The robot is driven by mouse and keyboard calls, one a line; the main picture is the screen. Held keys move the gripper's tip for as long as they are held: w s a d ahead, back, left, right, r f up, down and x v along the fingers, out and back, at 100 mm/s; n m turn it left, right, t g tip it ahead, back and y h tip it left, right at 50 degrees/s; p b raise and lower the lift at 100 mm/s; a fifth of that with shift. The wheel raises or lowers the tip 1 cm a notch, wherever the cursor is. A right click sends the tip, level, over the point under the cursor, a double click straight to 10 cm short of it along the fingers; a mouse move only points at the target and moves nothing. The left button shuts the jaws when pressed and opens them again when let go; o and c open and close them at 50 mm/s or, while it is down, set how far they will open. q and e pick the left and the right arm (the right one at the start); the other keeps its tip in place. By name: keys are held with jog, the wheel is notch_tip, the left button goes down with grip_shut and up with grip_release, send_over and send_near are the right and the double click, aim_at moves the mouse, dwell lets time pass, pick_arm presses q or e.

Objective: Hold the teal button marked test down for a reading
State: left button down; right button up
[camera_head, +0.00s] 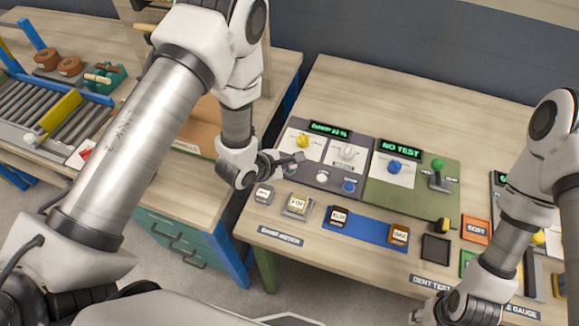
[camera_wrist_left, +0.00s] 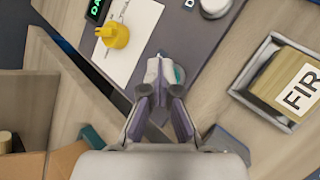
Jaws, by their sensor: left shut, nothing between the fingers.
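A small patch of teal (camera_wrist_left: 179,75), which looks like the edge of the test button, shows just right of my left fingertips in the left wrist view. The rest of it is hidden by the fingers. My left gripper (camera_wrist_left: 160,72) is shut and empty, its tips over the grey panel; I cannot tell whether they touch the button.
A lit display (camera_head: 329,129) is behind. Several labelled wood blocks (camera_head: 297,203) lie in front. A green panel (camera_head: 430,180) adjoins.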

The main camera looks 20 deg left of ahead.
dwell(0.3)
pick_arm(q)
jog(key=shift+r+p, duration=0.85)
notch_tip(320, 180, up, 5)
jog(key=p, duration=0.4)
jog(key=shift+p, duration=0.4)
